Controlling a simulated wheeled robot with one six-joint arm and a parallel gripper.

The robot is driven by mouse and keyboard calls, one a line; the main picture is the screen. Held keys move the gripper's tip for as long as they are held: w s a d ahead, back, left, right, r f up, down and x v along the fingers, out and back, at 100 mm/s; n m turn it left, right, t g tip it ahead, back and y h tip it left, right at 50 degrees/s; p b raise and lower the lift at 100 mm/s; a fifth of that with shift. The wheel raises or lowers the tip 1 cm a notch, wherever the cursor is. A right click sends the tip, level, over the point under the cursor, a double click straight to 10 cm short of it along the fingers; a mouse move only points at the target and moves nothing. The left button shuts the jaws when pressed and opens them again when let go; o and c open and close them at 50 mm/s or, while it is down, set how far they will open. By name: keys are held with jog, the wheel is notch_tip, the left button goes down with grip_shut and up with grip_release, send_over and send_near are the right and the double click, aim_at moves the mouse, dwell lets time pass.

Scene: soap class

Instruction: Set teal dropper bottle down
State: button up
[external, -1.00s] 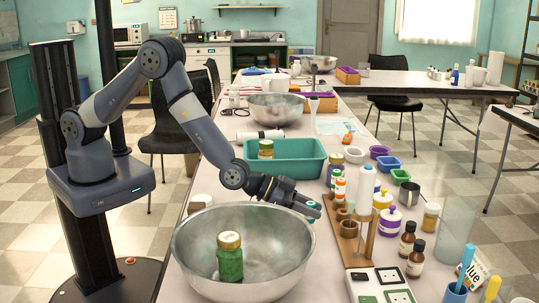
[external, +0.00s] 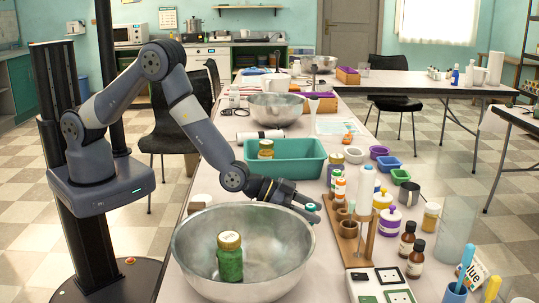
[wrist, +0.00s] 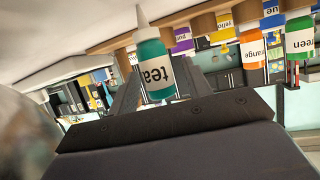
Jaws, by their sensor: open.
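The teal dropper bottle (wrist: 153,68) shows in the wrist view between the two fingers of my gripper (wrist: 160,88). It has a pale pointed tip and a white label with dark letters. My gripper is open around it, and finger contact cannot be made out. In the external view my gripper (external: 312,211) is low beside the wooden rack (external: 350,246), past the large metal bowl's far rim. Only a little teal shows at its fingertips there, so what the bottle rests on is hidden.
The large metal bowl (external: 190,250) holds a green jar (external: 229,258). A teal bin (external: 290,173) stands behind my gripper. Other labelled bottles, including an orange one (wrist: 262,52), show in the wrist view.

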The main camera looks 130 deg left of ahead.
jog(key=shift+r, duration=0.25)
jog(key=shift+s+d, duration=0.25)
jog(key=b+v, duration=0.1)
jog(key=v, duration=1)
jog(key=p+x, duration=0.1)
jog(key=x, duration=1)
jog(key=shift+a, duration=0.1)
jog(key=shift+w+a+f, duration=0.2)
jog(key=shift+w, duration=0.15)
jog(key=shift+f, duration=0.25)
jog(key=shift+s+r, duration=0.1)
jog(key=shift+r, duration=0.2)
jog(key=shift+f, duration=0.15)
